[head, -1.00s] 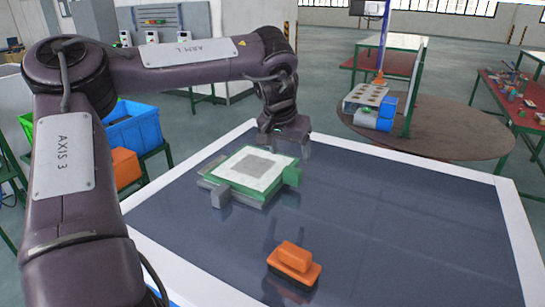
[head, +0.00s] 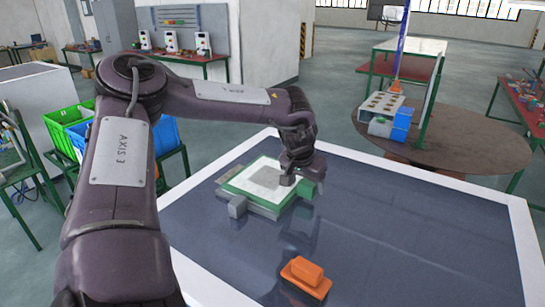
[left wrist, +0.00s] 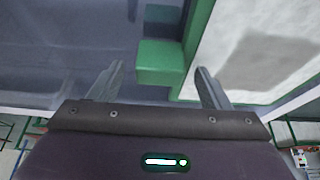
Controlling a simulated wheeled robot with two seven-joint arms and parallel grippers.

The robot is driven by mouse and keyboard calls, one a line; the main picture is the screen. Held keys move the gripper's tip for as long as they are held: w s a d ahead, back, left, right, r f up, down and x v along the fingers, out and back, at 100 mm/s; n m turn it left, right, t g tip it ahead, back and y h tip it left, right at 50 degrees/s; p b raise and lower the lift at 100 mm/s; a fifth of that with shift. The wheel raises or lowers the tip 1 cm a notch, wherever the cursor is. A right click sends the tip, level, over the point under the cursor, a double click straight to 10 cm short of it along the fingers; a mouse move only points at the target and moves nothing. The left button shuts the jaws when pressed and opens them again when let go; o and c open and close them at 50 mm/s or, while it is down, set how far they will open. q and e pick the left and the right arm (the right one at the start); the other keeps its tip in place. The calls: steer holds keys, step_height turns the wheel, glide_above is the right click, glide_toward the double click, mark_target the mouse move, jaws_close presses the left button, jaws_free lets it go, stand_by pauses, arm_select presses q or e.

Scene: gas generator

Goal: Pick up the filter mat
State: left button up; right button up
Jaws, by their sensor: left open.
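The filter mat appears to be the flat square with a green rim, white border and grey centre (head: 262,178), lying on a grey block-like base on the dark table. A green tab (head: 306,188) sticks out at its right side. My left gripper (head: 300,180) is open, pointing down close to that tab. In the left wrist view, the green tab (left wrist: 160,62) shows between the two spread fingers of my left gripper (left wrist: 157,82), and the mat's pale surface (left wrist: 225,50) lies to the right. Whether the fingers touch the tab cannot be told. My right gripper is out of view.
An orange block-shaped piece (head: 307,277) lies near the front of the dark table (head: 420,230), which has a white rim. The table's right side is clear. Green and blue bins stand left beyond it; a round brown table (head: 460,150) stands behind.

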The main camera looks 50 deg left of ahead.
arm_select(q)
steer(key=c, duration=1.3)
steer(key=shift+o, duration=0.2)
steer(key=shift+r, duration=0.1)
